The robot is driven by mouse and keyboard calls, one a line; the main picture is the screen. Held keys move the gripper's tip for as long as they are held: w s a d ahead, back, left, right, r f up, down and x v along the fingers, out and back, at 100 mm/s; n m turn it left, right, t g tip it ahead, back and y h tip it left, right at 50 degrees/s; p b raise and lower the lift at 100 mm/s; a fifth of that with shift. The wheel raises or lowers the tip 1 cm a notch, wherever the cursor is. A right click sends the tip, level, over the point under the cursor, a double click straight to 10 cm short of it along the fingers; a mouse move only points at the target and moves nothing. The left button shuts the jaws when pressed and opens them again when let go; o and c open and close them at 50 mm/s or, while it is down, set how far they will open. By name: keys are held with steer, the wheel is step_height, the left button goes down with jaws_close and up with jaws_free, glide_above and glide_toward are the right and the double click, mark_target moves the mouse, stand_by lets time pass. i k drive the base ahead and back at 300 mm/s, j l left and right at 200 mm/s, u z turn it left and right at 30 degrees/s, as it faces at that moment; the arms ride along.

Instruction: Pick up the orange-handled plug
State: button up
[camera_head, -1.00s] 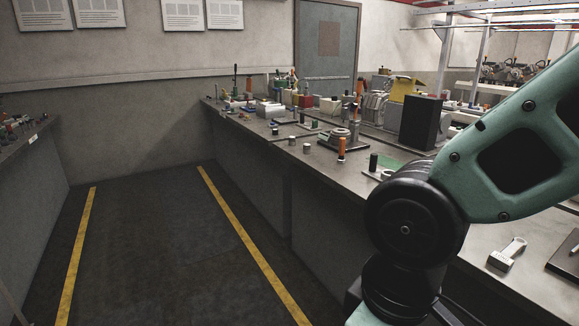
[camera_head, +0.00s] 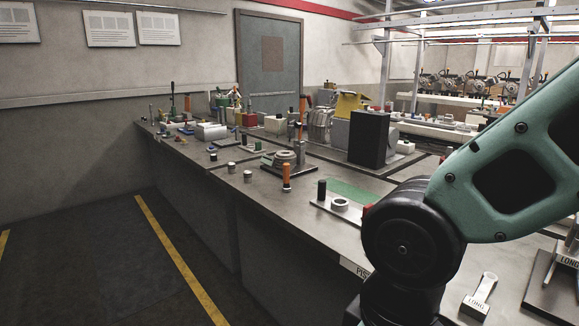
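An orange-handled piece (camera_head: 287,176) stands upright on the long grey bench, near its front edge. A second orange handle (camera_head: 302,110) stands upright farther back, above a metal fixture. I cannot tell which of the two is the plug, and their lower parts are small at this size. My gripper is out of view. Only my green arm and its dark joint show at the right, and they cover part of the bench.
A tall black box (camera_head: 369,137) stands behind. Floor left of the bench (camera_head: 100,260) is clear.

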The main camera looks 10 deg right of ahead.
mark_target(286, 188)
steer(key=i+j+z, duration=0.2)
steer(key=i+j, duration=0.2)
steer(key=i, duration=0.2)
steer(key=i+j+z, duration=0.25)
steer(key=i+j, duration=0.25)
steer(key=i+j+z, duration=0.2)
steer(key=i+j, duration=0.45)
steer(key=i+j+z, duration=0.2)
steer(key=i+j, duration=0.3)
steer(key=j, duration=0.2)
